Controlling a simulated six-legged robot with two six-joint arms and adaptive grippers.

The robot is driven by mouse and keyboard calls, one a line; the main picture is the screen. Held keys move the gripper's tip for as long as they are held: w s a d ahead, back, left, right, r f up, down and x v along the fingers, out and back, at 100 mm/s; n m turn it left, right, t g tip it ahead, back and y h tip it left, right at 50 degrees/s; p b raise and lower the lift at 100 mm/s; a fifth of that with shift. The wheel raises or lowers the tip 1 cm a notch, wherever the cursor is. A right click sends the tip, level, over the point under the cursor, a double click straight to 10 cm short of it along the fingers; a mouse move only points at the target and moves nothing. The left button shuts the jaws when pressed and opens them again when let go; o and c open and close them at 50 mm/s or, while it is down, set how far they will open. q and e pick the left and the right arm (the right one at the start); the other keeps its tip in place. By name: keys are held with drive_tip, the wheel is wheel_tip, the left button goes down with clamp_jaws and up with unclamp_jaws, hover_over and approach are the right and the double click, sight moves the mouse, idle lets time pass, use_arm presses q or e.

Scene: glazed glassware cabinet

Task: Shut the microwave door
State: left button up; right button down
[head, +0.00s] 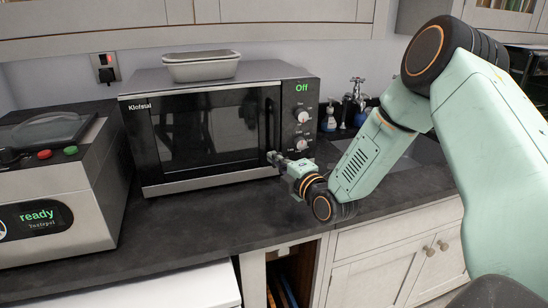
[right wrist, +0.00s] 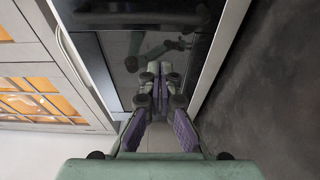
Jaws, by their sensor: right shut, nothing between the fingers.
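The microwave (head: 215,125) stands on the dark counter, its display reading "Off". Its dark glass door (head: 205,125) looks flush with the body or nearly so; I cannot tell if a thin gap is left. The upright handle (head: 268,122) is on the door's right side. My right gripper (head: 274,157) is shut and empty, its fingertips at the door's lower right, just below the handle. In the right wrist view the fingers (right wrist: 160,100) point at the dark door (right wrist: 120,45), which mirrors them; contact is unclear. My left gripper is out of view.
A metal loaf tin (head: 200,68) sits on top of the microwave. A silver appliance reading "ready" (head: 55,190) stands at left. A sink with a tap (head: 357,92) and bottles (head: 328,118) lies at right. The counter front (head: 200,225) is clear.

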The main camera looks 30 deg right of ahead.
drive_tip(key=shift+s+p, duration=1.05)
drive_tip(key=shift+s, duration=3.1)
drive_tip(key=a+f+m+g, duration=0.1)
drive_tip(key=f+m, duration=0.1)
drive_tip(key=m, duration=0.1)
drive_tip(key=s+f+m+g, duration=0.1)
drive_tip(key=f+m, duration=0.1)
drive_tip(key=m, duration=0.1)
drive_tip(key=s+a+f+m+g, duration=0.1)
drive_tip(key=f+m, duration=0.2)
drive_tip(key=m, duration=0.1)
drive_tip(key=shift+a+g, duration=0.3)
drive_tip(key=shift+g, duration=0.1)
drive_tip(key=s+a+f+m+g+y+b, duration=0.1)
drive_tip(key=s+a+f+m+g+b, duration=0.3)
drive_tip(key=s+f, duration=0.5)
drive_tip(key=s+a+f+m+g+b, duration=0.2)
drive_tip(key=s+a+f+m+g, duration=0.35)
drive_tip(key=s+f, duration=0.4)
drive_tip(key=s+a+f+n+g+h+b, duration=0.1)
drive_tip(key=s+f+g+b, duration=0.3)
drive_tip(key=s+f, duration=0.7)
drive_tip(key=s, duration=0.3)
drive_tip(key=shift+a+f+g, duration=0.2)
drive_tip(key=shift+a+g, duration=0.1)
drive_tip(key=shift+g, duration=0.05)
